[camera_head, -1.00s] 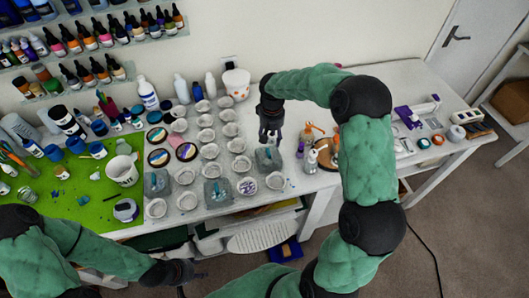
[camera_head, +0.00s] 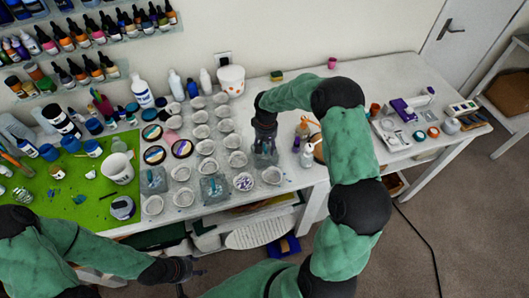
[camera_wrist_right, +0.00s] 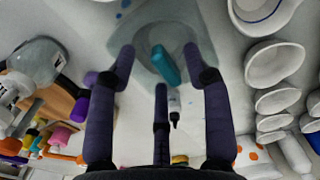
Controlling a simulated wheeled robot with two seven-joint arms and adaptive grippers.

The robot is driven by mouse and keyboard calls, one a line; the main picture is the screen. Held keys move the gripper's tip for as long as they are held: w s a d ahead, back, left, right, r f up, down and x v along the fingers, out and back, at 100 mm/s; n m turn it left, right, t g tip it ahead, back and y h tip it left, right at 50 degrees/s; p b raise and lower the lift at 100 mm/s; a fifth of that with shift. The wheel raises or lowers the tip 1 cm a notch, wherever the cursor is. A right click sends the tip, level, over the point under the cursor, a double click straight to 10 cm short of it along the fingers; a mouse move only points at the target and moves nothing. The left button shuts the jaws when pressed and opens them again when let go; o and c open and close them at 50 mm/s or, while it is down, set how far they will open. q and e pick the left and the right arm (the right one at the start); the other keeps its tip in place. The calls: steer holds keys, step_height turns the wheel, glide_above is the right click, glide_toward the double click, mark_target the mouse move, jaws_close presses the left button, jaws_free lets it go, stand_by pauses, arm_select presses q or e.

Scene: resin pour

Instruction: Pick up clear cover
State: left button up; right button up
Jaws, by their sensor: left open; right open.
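A clear cover (camera_head: 265,159) with a teal piece inside stands at the right end of the cup rows on the white table. It also shows in the right wrist view (camera_wrist_right: 143,40), with the teal piece (camera_wrist_right: 165,64) in its middle. My right gripper (camera_head: 265,148) points down over this cover, its fingers open and spread around the upper part. Whether they touch it, I cannot tell. Two similar clear blocks (camera_head: 153,181) (camera_head: 213,188) stand further left. My left gripper (camera_head: 190,270) is open and empty, low in front of the table.
Rows of small white cups (camera_head: 207,148) stand close left of the right gripper. A small clear bottle (camera_head: 307,157) and an amber-lidded bottle (camera_head: 303,130) stand close to its right. A green mat (camera_head: 75,215) lies at left.

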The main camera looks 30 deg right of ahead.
jaws_close()
